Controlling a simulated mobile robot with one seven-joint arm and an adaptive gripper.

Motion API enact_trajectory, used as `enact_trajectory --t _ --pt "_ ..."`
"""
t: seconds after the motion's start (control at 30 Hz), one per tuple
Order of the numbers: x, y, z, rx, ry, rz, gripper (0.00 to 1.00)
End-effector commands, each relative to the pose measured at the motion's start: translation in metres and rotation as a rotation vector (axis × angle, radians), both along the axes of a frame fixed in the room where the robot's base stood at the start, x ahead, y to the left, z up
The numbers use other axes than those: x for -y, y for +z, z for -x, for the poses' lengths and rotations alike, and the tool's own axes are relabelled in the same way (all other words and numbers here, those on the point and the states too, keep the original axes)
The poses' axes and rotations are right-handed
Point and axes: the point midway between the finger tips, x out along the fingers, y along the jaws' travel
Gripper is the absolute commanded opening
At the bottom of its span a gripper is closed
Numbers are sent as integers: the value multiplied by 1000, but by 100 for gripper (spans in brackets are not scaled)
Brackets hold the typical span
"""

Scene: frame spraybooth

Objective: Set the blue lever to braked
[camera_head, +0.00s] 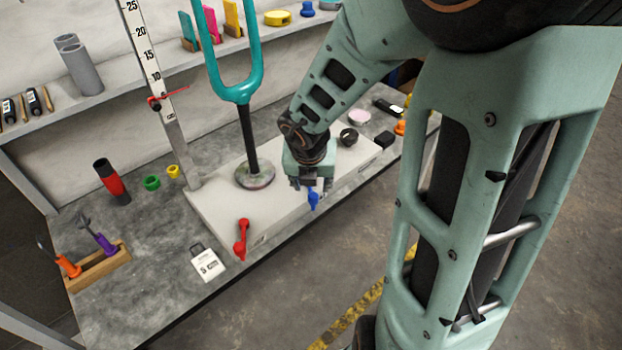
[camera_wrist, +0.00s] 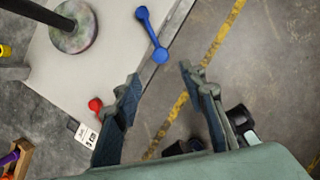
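The blue lever (camera_head: 313,199) is at the front edge of the pale base plate (camera_head: 210,190), just below my gripper in the head view. In the wrist view the blue lever (camera_wrist: 151,36) lies beyond my fingertips, with a rounded knob at each end, slanting across the plate edge. My gripper (camera_wrist: 157,77) is open, its two dark fingers spread apart with nothing between them. The lever appears apart from the fingers. Any marking for braked is not readable.
A red lever (camera_head: 241,240) is on the same plate edge, to the left. A black post with a teal fork (camera_head: 240,90) stands on the plate. A white tag (camera_head: 208,264) lies on the bench.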

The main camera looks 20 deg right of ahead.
Motion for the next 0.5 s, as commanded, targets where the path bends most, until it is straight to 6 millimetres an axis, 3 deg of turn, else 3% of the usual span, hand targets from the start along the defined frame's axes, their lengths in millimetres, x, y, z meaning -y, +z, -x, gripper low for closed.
enact_trajectory --t 0.2,0.5 --pt "-2 14 5 2 0 1 38" --pt "-3 17 7 0 1 -1 38"
